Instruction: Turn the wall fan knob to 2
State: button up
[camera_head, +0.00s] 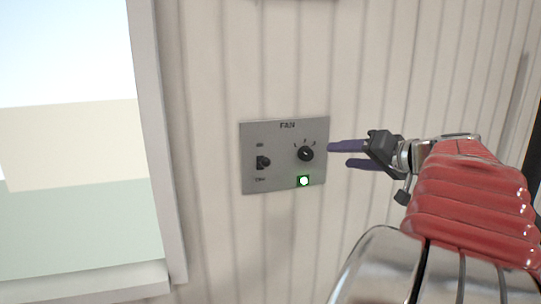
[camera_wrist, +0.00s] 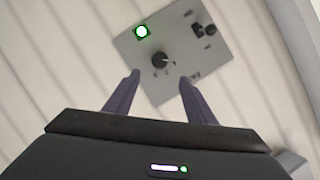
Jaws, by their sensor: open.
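The grey fan panel (camera_head: 283,183) is on the wall in the head view, marked FAN at its top. Its round black knob (camera_head: 306,154) is on the right half, with small scale marks around its upper side. I cannot tell for sure which number the knob points to. My gripper (camera_head: 339,155) is open, with purple fingers just right of the knob in this picture. In the wrist view the knob (camera_wrist: 159,61) appears just beyond and between the two fingertips (camera_wrist: 160,77), not visibly touched. The fingers hold nothing.
A black toggle switch (camera_head: 263,162) is on the panel's left half. A lit green lamp (camera_head: 304,181) is below the knob. A white-framed window (camera_head: 160,150) is at the left. The ribbed wall (camera_head: 240,60) around the panel is clear.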

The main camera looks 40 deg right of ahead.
aim_at(310, 157)
jog(key=x, duration=1.3)
jog(key=shift+w+d+f, duration=0.1)
jog(key=shift+w+f, duration=0.05)
jog(key=shift+w, duration=0.15)
jog(key=c, duration=1)
jog(key=shift+c, duration=0.2)
jog(key=shift+f, duration=0.1)
jog(key=m, duration=0.1)
jog(key=m+t+y, duration=0.1)
jog(key=m, duration=0.1)
jog(key=shift+s+d+f+m, duration=0.1)
jog(key=shift+d+f+m, duration=0.1)
jog(key=shift+m, duration=0.1)
jog(key=shift+f+m+t+y, duration=0.1)
jog(key=shift+m+t+y, duration=0.1)
jog(key=shift+m+t, duration=0.65)
jog(key=shift+f+m+t+y, duration=0.1)
jog(key=shift+m+t+y, duration=0.2)
jog(key=shift+m, duration=1.05)
